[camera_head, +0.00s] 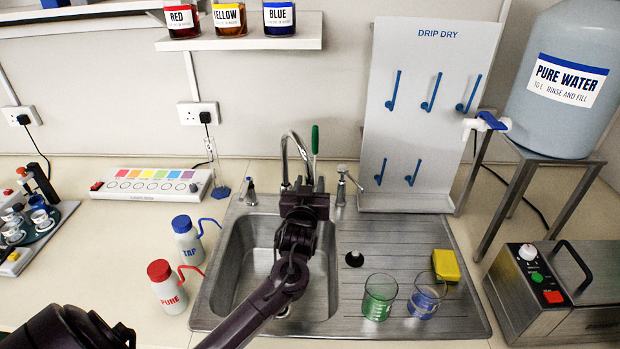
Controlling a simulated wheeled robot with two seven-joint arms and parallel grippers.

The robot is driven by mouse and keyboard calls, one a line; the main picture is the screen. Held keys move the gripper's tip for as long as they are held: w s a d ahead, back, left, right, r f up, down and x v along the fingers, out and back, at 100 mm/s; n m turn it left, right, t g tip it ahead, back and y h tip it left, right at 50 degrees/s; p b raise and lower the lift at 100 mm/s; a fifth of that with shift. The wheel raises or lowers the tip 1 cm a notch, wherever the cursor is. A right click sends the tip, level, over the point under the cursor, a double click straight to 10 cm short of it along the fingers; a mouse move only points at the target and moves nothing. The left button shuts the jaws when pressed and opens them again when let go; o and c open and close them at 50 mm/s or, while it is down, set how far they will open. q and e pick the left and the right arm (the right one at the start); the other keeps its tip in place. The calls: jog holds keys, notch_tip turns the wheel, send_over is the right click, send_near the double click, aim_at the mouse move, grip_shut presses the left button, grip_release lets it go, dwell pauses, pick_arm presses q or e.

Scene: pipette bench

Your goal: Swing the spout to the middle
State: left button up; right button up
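The tap's curved chrome spout (297,141) rises behind the sink (238,262), with a tap handle on each side, one at the left (250,192) and one at the right (345,180). My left gripper (307,186) reaches over the sink from below and is in front of the spout's lower part. The spout's outlet end is hidden or too small to make out. My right gripper is not in view.
A green-handled brush (315,141) stands just behind the spout. A green-tinted beaker (379,297), a blue-tinted beaker (426,296) and a yellow sponge (446,265) sit on the drainer. The TAP bottle (187,243) and PURE bottle (166,289) stand left of the sink.

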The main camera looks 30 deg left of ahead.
pick_arm(q)
jog(key=shift+w+a+r, duration=0.1)
jog(key=shift+w+a, duration=0.05)
jog(key=shift+w, duration=0.05)
jog(key=shift+s+r, duration=0.15)
jog(key=shift+s, duration=0.05)
jog(key=shift+w, duration=0.15)
jog(key=c, duration=0.4)
grip_shut()
